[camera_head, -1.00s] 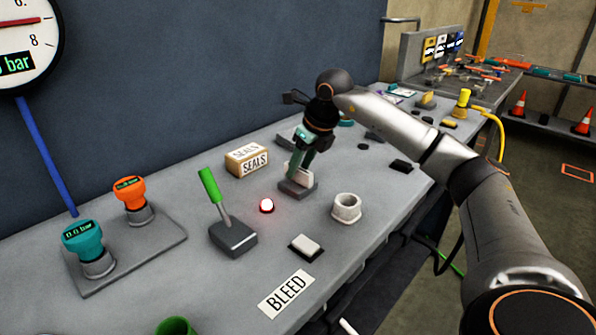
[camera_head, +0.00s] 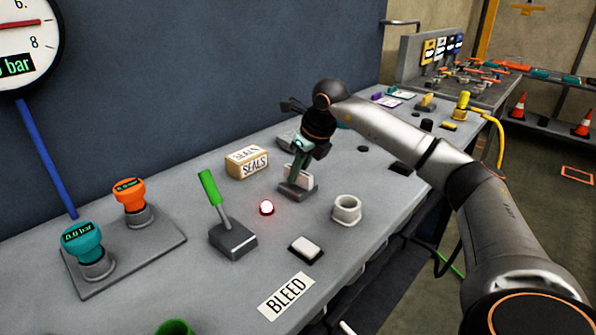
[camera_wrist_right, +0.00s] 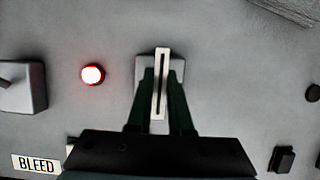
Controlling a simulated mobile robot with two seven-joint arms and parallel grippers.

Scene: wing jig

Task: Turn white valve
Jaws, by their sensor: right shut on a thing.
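The white valve (camera_head: 302,174) has a flat white handle standing on a small grey base on the bench. My right gripper (camera_head: 296,181) reaches down on it from above. In the right wrist view, its dark green fingers lie on both sides of the slotted white handle (camera_wrist_right: 160,85), and they are shut on it. The fingers and hand hide part of the handle in the head view. My left gripper is in neither view.
A lit red lamp (camera_head: 266,207), a green-handled lever (camera_head: 212,190) and a white cup-like fitting (camera_head: 346,208) stand near the valve. A SEALS box (camera_head: 247,161) lies behind. Orange (camera_head: 129,194) and teal (camera_head: 83,242) gauge knobs are at left.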

